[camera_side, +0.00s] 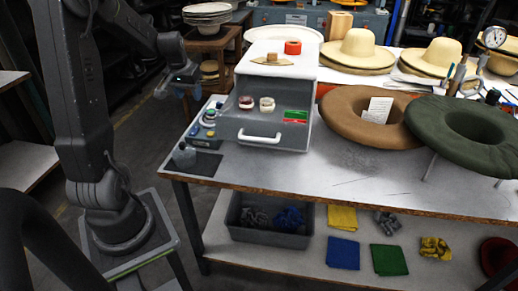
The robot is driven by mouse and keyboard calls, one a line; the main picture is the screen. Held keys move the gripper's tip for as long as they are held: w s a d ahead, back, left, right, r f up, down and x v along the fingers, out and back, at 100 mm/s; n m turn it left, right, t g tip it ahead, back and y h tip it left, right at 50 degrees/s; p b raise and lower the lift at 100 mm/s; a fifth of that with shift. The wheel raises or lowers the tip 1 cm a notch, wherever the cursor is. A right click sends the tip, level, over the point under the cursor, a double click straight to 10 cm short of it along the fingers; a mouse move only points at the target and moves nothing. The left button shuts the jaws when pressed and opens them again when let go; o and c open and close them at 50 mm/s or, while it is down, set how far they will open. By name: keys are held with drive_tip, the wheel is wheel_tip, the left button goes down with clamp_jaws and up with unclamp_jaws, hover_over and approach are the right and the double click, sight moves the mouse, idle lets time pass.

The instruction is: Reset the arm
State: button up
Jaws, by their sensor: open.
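My arm stands at the left of the side view, folded upward. My gripper (180,86) hangs in the air left of the table (300,178), a little above the level of the tabletop. It is small and dark here, open, and I see nothing between its fingers. It is apart from the grey press box (262,133), which has a white handle on its front. A control box with round buttons (208,118) stands at the table's left end, just right of and below my gripper.
Brown (345,112) and green (463,137) ring-shaped forms lie on the table's right. Straw hats (358,47) stand behind them. The lower shelf (305,259) holds a grey bin (270,233) and folded cloths (342,252). The bare floor between my arm and the table is open.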

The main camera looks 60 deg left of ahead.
drive_tip(key=d+r+m, duration=0.1)
drive_tip(key=d+r, duration=0.1)
drive_tip(key=d, duration=0.4)
drive_tip(key=d+r+m+t, duration=0.1)
drive_tip(key=d+r, duration=0.2)
drive_tip(key=d, duration=0.4)
drive_tip(key=d+r+m+t, duration=0.1)
drive_tip(key=d+r+m, duration=0.1)
drive_tip(key=d, duration=0.4)
drive_tip(key=shift+w+d+r, duration=0.2)
drive_tip(key=shift+r, duration=0.2)
drive_tip(key=shift+w+d+r, duration=0.15)
drive_tip(key=shift+w+r, duration=0.05)
drive_tip(key=shift+r, duration=0.15)
drive_tip(key=s+d+m+h, duration=0.1)
drive_tip(key=s+d+m, duration=0.1)
drive_tip(key=s+d, duration=0.2)
drive_tip(key=s+d+r+m+t+h, duration=0.1)
drive_tip(key=s+d, duration=0.4)
drive_tip(key=d, duration=0.6)
drive_tip(key=shift+s+m, duration=0.3)
drive_tip(key=shift+m, duration=0.4)
drive_tip(key=shift+o, duration=0.4)
drive_tip(key=shift+r, duration=0.1)
